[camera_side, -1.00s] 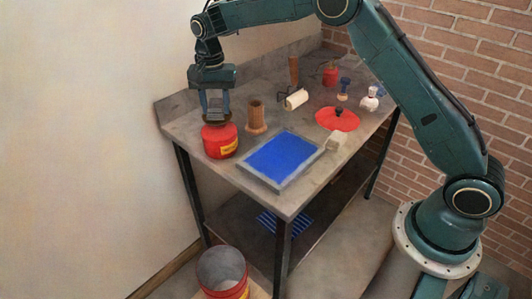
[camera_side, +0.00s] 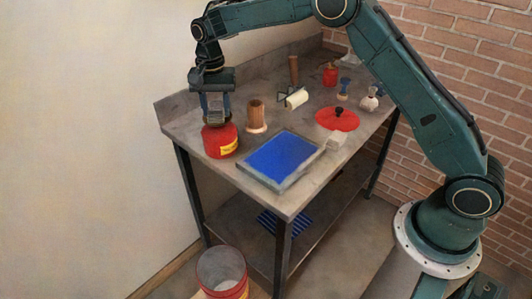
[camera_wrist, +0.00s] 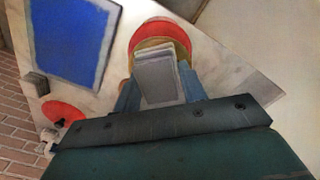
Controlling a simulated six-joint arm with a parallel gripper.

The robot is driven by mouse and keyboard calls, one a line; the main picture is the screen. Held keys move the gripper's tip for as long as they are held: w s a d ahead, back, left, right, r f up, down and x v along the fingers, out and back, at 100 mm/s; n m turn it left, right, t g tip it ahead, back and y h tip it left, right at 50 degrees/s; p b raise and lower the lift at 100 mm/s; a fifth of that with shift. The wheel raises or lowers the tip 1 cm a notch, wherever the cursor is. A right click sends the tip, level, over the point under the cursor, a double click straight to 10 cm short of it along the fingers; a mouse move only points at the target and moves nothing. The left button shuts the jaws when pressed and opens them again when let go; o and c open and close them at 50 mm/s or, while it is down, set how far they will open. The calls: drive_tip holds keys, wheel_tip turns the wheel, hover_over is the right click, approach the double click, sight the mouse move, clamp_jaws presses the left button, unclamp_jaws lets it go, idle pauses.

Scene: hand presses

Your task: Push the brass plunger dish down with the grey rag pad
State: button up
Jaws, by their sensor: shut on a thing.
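The red can (camera_side: 220,143) with a yellow label stands at the left front corner of the bench. Its brass plunger dish (camera_wrist: 148,43) shows as a tan rim in the wrist view, largely covered by the grey rag pad (camera_wrist: 160,80). My gripper (camera_side: 215,112) is shut on the pad, with a finger on each side, and points down over the can. The pad's lower end is at the dish; whether they touch I cannot tell. In the side view the dish is mostly hidden behind the pad and fingertips.
A brown cylinder (camera_side: 256,117) stands close right of the can. A blue-topped tray (camera_side: 281,160) lies at the front. A white roller (camera_side: 296,98), a red lid (camera_side: 337,119) and small stamps are farther right. The wall is close on the left.

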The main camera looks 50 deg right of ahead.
drive_tip(key=shift+f, duration=0.55)
idle(1.9)
drive_tip(key=shift+r, duration=3.6)
